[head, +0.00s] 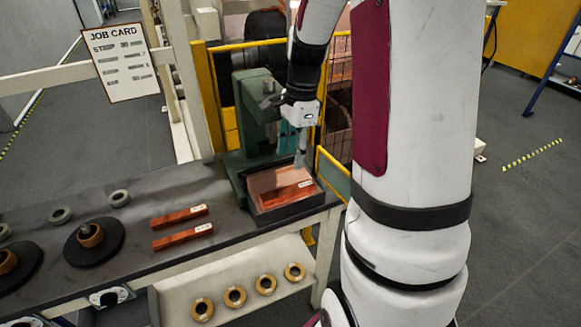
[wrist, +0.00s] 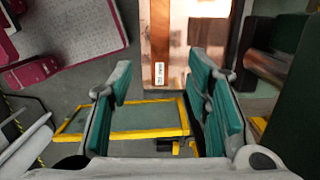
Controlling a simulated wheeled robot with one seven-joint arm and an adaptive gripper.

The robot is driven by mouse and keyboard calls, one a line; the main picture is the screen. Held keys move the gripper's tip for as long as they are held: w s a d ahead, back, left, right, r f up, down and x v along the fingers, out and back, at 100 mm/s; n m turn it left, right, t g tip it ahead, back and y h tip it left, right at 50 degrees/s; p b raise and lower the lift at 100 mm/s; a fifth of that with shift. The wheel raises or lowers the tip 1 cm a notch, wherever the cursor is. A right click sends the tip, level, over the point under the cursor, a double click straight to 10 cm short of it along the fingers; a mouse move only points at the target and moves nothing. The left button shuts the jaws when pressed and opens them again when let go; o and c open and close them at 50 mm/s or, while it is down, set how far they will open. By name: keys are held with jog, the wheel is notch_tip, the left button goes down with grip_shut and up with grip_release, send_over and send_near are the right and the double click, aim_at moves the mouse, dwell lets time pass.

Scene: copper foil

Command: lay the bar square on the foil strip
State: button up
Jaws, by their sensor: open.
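A reddish copper bar (head: 287,193) with a white end label lies on the shiny copper foil strip (head: 270,178) at the press. In the wrist view the bar (wrist: 160,35) runs up the picture beside bare foil (wrist: 200,22), its long side looking roughly parallel to the foil's edge. My gripper (head: 300,163) is above the far right part of the foil, clear of the bar in the head view. In the wrist view its green-padded fingers (wrist: 163,80) stand wide apart with nothing between them gripped. The bar's far end is cut off there.
Two similar labelled bars (head: 181,226) lie on the dark bench (head: 140,250) to the left. The foil sits in a dark tray (head: 290,211) before a green press (head: 248,110). Yellow guard rails (head: 333,170) stand close on the right. Dark discs with copper rolls (head: 93,240) are further left.

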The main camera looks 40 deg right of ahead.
jog(key=s+a+r+n+t+h, duration=0.1)
jog(key=s+a+r+n, duration=0.2)
jog(key=a+r+n, duration=0.25)
jog(key=s+a+r+n+t, duration=0.1)
jog(key=s+a+r+n, duration=0.2)
jog(key=a+r+n, duration=0.3)
jog(key=s+a+r+n+t, duration=0.2)
jog(key=s+a+n, duration=0.5)
jog(key=s+n, duration=0.2)
jog(key=shift+s+a+n+h, duration=0.2)
jog(key=shift+s+n+h, duration=0.1)
jog(key=shift+s+n, duration=0.1)
